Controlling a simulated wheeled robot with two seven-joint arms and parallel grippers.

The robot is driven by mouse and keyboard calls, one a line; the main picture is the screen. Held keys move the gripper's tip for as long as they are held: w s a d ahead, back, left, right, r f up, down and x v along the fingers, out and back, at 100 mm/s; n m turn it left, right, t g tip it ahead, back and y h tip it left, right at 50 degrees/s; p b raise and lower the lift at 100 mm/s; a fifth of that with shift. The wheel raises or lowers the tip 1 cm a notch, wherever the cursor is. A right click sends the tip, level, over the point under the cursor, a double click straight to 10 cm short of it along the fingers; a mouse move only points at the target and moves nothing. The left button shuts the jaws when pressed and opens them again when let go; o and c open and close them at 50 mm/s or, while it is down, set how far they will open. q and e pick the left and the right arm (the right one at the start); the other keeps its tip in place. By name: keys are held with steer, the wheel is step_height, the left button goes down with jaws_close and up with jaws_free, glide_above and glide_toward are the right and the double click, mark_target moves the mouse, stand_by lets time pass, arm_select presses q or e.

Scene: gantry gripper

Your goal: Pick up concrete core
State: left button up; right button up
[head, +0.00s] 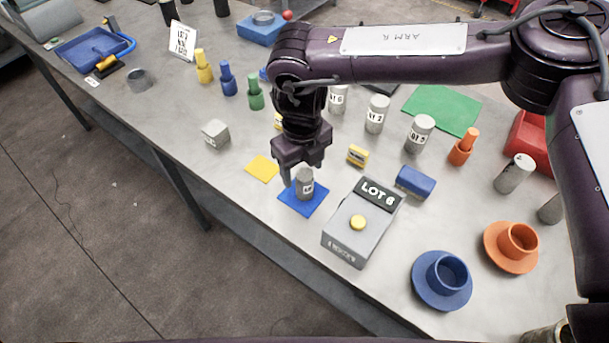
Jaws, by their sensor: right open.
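Several grey concrete cores with white labels stand on the table. One core (305,188) stands upright on a blue square mat (293,207), its label too small to read. My right gripper (301,173) points down at this core with its jaws open. One finger shows just left of the core's top; I cannot tell whether it touches. Other cores stand behind: one partly hidden by my arm (337,100), one marked 2 (376,114), one marked 5 (419,134), and a tilted-looking one (514,174) at right. My left gripper is not in view.
A yellow square (262,169), a grey cube (215,133) and a blue cylinder (415,182) lie nearby. Blue (424,293) and orange (495,258) flanged cups stand at front right.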

mark_target(304, 174)
steer(key=shift+s+d+f+p, duration=0.1)
steer(key=shift+s+f+p, duration=0.05)
steer(key=shift+f+p, duration=0.3)
steer(key=shift+s+d+f+p, duration=0.1)
steer(key=shift+f+p, duration=0.3)
steer(key=shift+f, duration=0.05)
steer(key=f, duration=0.2)
steer(key=shift+w+f+p, duration=0.25)
steer(key=shift+f+p, duration=0.1)
steer(key=shift+f, duration=0.35)
steer(key=c, duration=0.8)
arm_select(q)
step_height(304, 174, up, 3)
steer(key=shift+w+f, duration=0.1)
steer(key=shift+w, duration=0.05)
arm_select(e)
steer(key=c, duration=0.5)
